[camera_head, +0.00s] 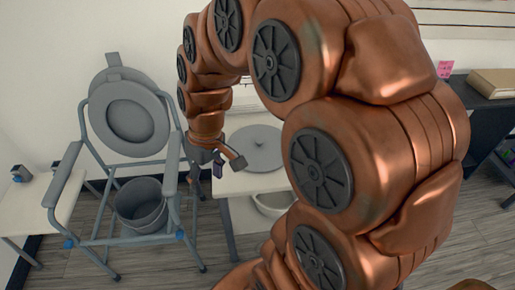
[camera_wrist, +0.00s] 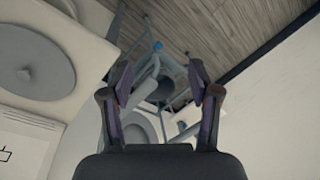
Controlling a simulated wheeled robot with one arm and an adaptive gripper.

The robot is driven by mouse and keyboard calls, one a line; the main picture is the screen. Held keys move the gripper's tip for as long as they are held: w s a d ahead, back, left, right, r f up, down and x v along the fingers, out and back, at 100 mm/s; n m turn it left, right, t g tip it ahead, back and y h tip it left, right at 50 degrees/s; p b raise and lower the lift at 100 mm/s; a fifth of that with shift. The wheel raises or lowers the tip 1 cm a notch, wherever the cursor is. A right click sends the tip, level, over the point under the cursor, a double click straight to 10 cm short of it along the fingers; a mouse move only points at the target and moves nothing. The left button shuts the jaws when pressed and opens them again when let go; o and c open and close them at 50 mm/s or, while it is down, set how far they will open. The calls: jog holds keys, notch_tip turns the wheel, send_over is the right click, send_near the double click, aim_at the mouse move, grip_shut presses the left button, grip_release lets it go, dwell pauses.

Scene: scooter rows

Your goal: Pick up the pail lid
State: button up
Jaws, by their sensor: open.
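The pail lid (camera_head: 258,148) is a round grey disc with a small central knob, lying flat on a small white table (camera_head: 236,184). It also shows in the wrist view at the left (camera_wrist: 34,64), partly cut by the frame edge. My gripper (camera_head: 208,170) is open and empty, just left of the lid in the head view and apart from it. In the wrist view my gripper's fingers (camera_wrist: 160,90) are spread, with the commode chair beyond them. A grey pail (camera_head: 142,208) sits under the chair's frame.
The commode chair (camera_head: 127,115), with raised seat and lid, stands left of the white table. A white basin (camera_head: 270,203) is under the table. Another small white table (camera_head: 45,205) is at far left. A box (camera_head: 492,83) rests on a dark shelf at right.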

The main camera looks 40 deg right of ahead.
jog(key=w+d+f+t, duration=0.1)
jog(key=w+d+f, duration=0.2)
jog(key=w+d, duration=0.2)
jog(key=t+h+b, duration=0.1)
jog(key=t+b, duration=0.2)
jog(key=b, duration=0.1)
send_near(260, 141)
jog(key=f, duration=0.2)
jog(key=shift+t, duration=0.3)
jog(key=shift+p+x, duration=1.05)
jog(key=shift+x, duration=2.7)
jog(key=shift+w, duration=0.2)
grip_shut()
